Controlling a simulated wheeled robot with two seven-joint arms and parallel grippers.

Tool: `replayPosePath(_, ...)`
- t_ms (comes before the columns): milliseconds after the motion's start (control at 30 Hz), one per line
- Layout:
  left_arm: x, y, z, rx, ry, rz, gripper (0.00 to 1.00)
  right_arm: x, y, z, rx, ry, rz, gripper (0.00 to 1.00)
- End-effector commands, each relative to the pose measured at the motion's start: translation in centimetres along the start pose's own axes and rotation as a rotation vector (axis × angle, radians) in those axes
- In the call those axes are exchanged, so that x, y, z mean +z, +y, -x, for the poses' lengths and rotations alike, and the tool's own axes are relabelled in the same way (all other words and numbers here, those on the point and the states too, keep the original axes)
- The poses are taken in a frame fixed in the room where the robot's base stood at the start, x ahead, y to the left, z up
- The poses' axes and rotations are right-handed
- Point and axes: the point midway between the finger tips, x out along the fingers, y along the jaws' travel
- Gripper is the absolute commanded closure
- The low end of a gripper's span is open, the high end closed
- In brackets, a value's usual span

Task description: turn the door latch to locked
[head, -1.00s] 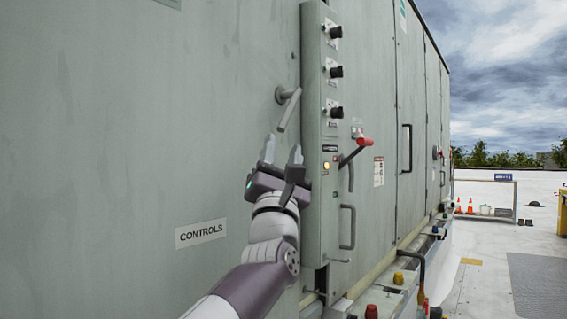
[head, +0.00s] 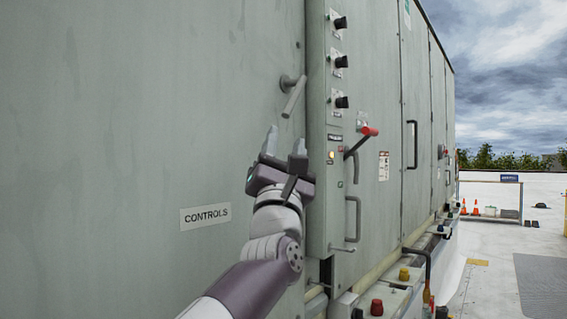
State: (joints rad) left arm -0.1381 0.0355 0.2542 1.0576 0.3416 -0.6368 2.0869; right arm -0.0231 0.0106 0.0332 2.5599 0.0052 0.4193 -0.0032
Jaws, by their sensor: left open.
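The door latch (head: 293,97) is a grey lever on a round stub, on the grey-green door (head: 150,110) just left of the control box. Its handle slants down and to the left from the stub. My left gripper (head: 285,141) is open and empty, with its two fingers pointing up. The fingertips are a little below the lower end of the handle, and I see a gap between them and it. My right gripper is not in view.
The narrow control box (head: 319,180) stands out close to the right of my left gripper, with black knobs (head: 341,61) and a red-tipped lever (head: 362,142). A CONTROLS label (head: 205,216) is on the door at left. Pipes and valve caps (head: 376,307) line the bottom right.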

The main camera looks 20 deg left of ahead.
Motion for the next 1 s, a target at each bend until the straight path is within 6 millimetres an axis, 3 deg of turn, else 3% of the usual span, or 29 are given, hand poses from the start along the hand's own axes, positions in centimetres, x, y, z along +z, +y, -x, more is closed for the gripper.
replayPosePath(100, -0.3, -0.2, 3.0, -0.002, 0.001, 0.001, 0.57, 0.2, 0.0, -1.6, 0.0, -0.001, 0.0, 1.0)
replayPosePath(400, -0.3, -0.2, 10.5, -0.003, 0.001, 0.001, 0.57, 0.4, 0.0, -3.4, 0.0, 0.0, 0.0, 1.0)
replayPosePath(533, -0.2, -0.2, 11.9, -0.003, 0.001, 0.0, 0.57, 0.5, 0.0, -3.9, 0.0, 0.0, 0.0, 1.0)
replayPosePath(800, -0.1, -0.1, 12.1, -0.002, 0.001, 0.0, 0.57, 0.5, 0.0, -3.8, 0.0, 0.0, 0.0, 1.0)
replayPosePath(833, -0.1, -0.1, 12.1, -0.002, 0.001, 0.0, 0.6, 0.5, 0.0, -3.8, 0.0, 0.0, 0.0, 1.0)
replayPosePath(967, -0.1, -0.1, 12.1, -0.002, 0.001, -0.001, 1.0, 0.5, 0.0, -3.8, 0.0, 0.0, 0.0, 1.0)
replayPosePath(1000, 0.0, -0.1, 11.9, -0.005, 0.004, -0.005, 1.0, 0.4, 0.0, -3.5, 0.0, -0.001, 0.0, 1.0)
